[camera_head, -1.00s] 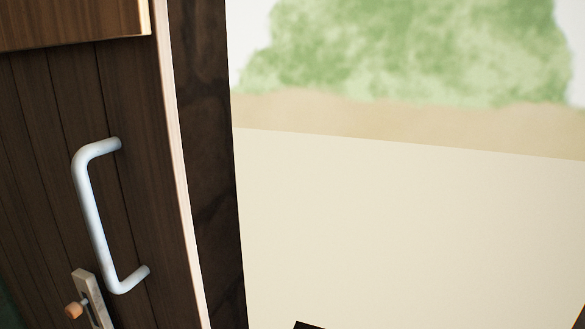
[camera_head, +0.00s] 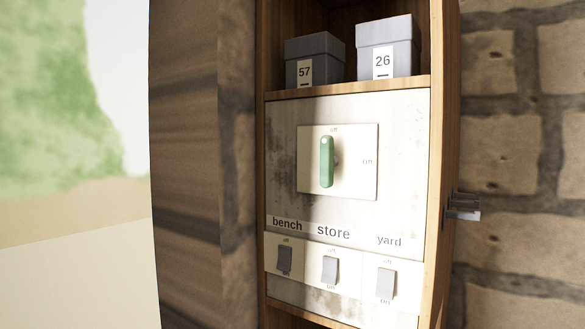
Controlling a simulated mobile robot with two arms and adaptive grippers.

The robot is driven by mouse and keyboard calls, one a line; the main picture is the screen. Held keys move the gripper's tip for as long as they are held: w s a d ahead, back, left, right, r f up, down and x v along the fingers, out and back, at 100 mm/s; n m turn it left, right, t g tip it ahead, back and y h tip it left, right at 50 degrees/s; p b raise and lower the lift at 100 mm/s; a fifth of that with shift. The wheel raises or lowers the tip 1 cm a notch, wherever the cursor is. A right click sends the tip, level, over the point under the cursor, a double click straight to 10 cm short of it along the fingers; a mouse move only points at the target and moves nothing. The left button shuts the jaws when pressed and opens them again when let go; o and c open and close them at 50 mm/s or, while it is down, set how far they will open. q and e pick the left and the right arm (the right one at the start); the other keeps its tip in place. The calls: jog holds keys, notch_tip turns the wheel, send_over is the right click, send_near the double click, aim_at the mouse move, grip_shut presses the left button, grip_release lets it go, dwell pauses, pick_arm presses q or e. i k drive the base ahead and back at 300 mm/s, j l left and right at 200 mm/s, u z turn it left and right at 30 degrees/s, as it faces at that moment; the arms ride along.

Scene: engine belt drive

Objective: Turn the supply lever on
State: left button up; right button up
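The supply lever (camera_head: 326,161) is a green handle on a pale square plate (camera_head: 357,177) in the upper part of a white panel. It stands upright, its top end just below a label at the plate's top edge that reads "off". A second small label is at the plate's right edge; it is too blurred to read surely. Neither of my grippers shows in the head view, and nothing touches the lever.
Below are three grey switches labelled bench (camera_head: 284,260), store (camera_head: 330,270) and yard (camera_head: 385,283). Grey boxes marked 57 (camera_head: 315,60) and 26 (camera_head: 387,45) stand on the shelf above. A small grey metal piece (camera_head: 463,209) juts out at the cabinet's right side. The space before the panel looks clear.

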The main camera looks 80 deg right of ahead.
aim_at(328, 161)
jog(key=z, duration=2.5)
